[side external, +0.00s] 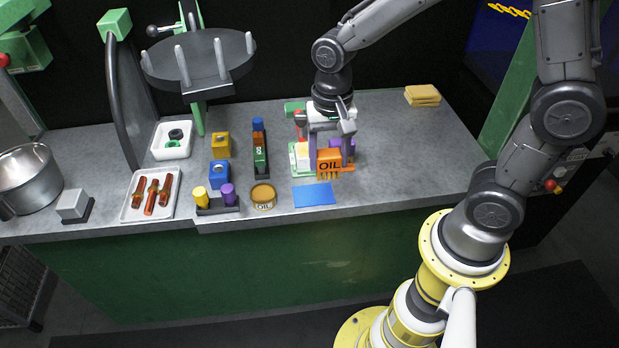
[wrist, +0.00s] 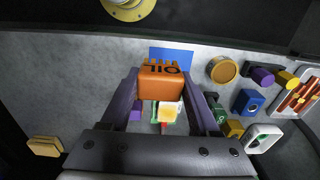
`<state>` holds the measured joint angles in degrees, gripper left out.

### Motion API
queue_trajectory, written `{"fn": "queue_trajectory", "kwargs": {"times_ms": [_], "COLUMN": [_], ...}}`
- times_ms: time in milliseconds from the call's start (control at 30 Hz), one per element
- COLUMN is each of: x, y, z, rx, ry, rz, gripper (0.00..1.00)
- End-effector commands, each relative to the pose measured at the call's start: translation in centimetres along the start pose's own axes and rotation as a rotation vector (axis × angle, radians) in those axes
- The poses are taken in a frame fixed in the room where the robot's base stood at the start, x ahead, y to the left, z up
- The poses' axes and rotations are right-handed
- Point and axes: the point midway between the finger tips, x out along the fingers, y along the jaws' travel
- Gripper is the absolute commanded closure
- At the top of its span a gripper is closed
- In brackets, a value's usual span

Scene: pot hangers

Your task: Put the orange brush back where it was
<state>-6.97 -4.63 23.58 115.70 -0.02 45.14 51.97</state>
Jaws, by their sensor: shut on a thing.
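The orange brush (side external: 329,157) is marked OIL and has short orange bristles pointing down in the side view. My gripper (side external: 329,152) is shut on it, with a purple finger on each side. In the wrist view the brush (wrist: 161,83) sits between the fingertips of my gripper (wrist: 160,86). A flat blue pad (side external: 314,194) lies on the counter just in front of the brush, and shows beyond it in the wrist view (wrist: 171,55). A round tin marked OIL (side external: 263,196) stands left of the pad. I cannot tell whether the bristles touch the counter.
A white and green item (side external: 299,156) stands close behind the brush. A dark rack with colored blocks (side external: 260,155) is to its left. Further left are a blue block (side external: 223,175), a yellow block (side external: 220,145) and white trays (side external: 131,209). The counter right of the brush is clear up to yellow sponges (side external: 422,95).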

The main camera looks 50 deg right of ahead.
Motion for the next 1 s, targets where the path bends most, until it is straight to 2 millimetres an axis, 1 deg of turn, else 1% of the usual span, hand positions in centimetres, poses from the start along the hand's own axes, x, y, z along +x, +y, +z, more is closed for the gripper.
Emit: {"fn": "queue_trajectory", "kwargs": {"times_ms": [33, 200, 467, 600, 700, 1000], "x": [1.2, 3.8, 5.5, 7.4, 8.3, 8.6], "y": [-0.5, -2.1, -3.3, -3.3, -3.4, -3.4], "z": [-0.4, -1.7, -2.6, -2.6, -2.6, -2.6], "rx": [0.000, 0.000, 0.000, 0.000, 0.000, 0.000], "ry": [-0.006, -0.004, -0.002, -0.004, -0.003, -0.001], "rz": [0.007, 0.005, 0.003, 0.005, 0.004, 0.002], "gripper": [0.90, 0.90, 0.90, 0.90, 0.90, 0.90]}}
